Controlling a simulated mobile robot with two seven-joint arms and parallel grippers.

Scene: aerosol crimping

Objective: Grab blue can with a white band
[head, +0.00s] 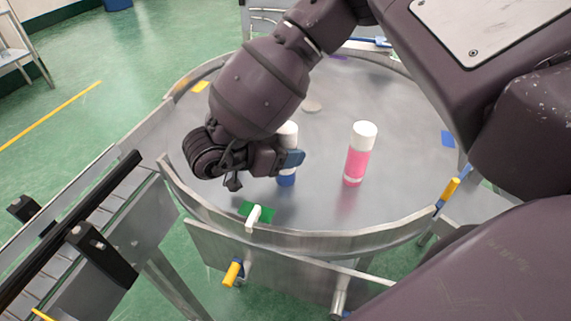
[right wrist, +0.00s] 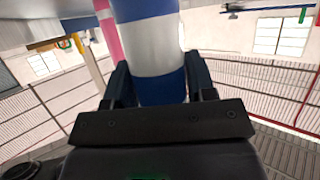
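The blue can with a white band (head: 287,181) stands upright on the round metal table, with a white cap on top. The fingers of my right gripper (head: 290,159) cover its middle in the head view. In the right wrist view, the can's white band (right wrist: 152,62) and blue parts fill the space between the two fingers of my right gripper (right wrist: 160,85). The fingers lie against both sides of the can with no clear gap, so it looks shut on it. My left gripper is not in view.
A pink can with a white cap (head: 358,155) stands upright to the right of the blue can. The round table (head: 390,115) has a raised metal rim (head: 330,238). A conveyor (head: 75,235) adjoins at the left.

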